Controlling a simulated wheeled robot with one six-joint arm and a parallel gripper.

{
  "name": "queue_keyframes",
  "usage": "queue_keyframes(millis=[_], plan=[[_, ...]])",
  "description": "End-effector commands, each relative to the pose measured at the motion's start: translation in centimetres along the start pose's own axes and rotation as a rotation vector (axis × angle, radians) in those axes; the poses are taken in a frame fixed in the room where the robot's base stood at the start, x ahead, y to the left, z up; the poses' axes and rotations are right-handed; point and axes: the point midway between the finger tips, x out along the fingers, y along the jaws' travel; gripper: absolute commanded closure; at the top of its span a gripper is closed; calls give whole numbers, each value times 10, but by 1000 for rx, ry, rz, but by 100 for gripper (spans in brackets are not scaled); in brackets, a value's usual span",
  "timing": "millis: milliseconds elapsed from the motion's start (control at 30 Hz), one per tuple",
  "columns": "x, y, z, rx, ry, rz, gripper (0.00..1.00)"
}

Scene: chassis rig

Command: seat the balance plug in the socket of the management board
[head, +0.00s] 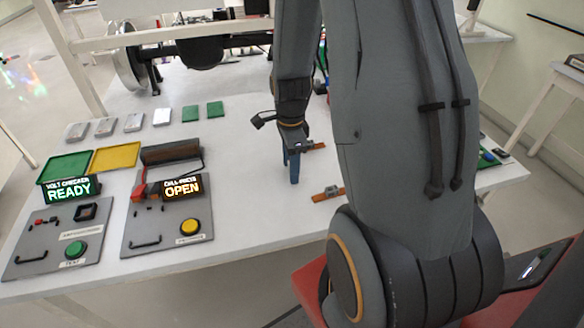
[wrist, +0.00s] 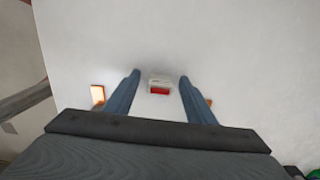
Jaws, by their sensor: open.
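My gripper (head: 293,168) points down over the right part of the white table, its blue fingers apart. In the wrist view, the two fingers (wrist: 160,77) stand open on either side of a small white block with a red face (wrist: 159,86), which may be the balance plug. Nothing shows as gripped; I cannot tell how high the fingertips are above the block. The head view does not show this block clearly. I cannot pick out the management board or its socket for sure; my arm hides much of the table's right side.
Orange-brown pieces (head: 328,193) lie near my gripper. At the left are a panel reading READY (head: 69,190), one reading OPEN (head: 183,187), a green tray (head: 65,167) and a yellow tray (head: 116,158). Small plates line the back.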

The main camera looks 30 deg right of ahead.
Motion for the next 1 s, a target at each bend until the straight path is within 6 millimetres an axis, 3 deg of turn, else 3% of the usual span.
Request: queue_keyframes(millis=[133,400,467,767,1000], plan=[[0,0,0,0,0,0,50],[0,0,0,0,0,0,94],[0,0,0,0,0,0,97],[-3,0,0,0,0,-1,97],[-24,-1,0,0,0,-4,97]])
